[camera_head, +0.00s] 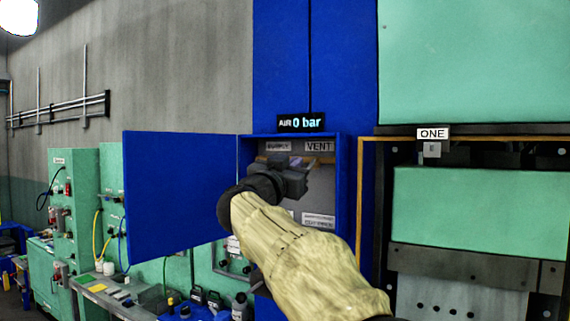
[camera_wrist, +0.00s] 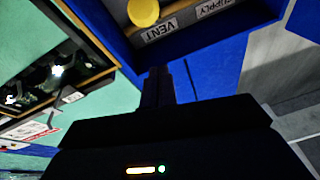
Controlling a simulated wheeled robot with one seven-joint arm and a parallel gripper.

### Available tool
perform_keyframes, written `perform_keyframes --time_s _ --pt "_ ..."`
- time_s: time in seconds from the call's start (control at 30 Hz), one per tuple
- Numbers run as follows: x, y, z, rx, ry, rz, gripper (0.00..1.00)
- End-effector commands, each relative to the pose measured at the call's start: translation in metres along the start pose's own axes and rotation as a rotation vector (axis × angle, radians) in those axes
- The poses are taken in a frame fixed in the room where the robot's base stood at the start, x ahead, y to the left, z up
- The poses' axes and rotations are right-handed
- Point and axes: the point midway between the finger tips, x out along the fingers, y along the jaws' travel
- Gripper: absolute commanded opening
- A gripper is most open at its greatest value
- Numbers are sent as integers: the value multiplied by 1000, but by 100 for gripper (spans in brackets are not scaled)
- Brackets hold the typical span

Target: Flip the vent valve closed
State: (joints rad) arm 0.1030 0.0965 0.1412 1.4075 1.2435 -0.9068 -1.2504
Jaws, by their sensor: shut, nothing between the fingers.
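The blue valve cabinet (camera_head: 342,185) stands open, with its blue door (camera_head: 180,190) swung out to the left. Inside, a SUPPLY label (camera_head: 278,146) and a VENT label (camera_head: 319,146) sit along the top. The vent valve's handle is hidden or too small to make out in the head view. In the wrist view, which is turned over, a round yellow part (camera_wrist: 143,12) shows beside the VENT label (camera_wrist: 160,30). My gripper (camera_head: 301,172) is in front of the cabinet opening, below the labels. Its fingers (camera_wrist: 157,75) are shut and empty, apart from the yellow part.
A black display (camera_head: 301,122) above the cabinet reads AIR 0 bar. A press marked ONE (camera_head: 432,133) stands close on the right, with a green plate (camera_head: 480,210). Green machines (camera_head: 75,200) and a cluttered bench (camera_head: 110,293) lie to the left behind the door.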

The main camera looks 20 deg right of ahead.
Motion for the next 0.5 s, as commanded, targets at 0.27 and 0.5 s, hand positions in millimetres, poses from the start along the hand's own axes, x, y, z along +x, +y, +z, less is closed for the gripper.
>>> perform_keyframes --time_s 0.27,0.5 --pt "35 0 19 -6 -4 -1 0" --pt "39 0 38 -2 0 0 0"
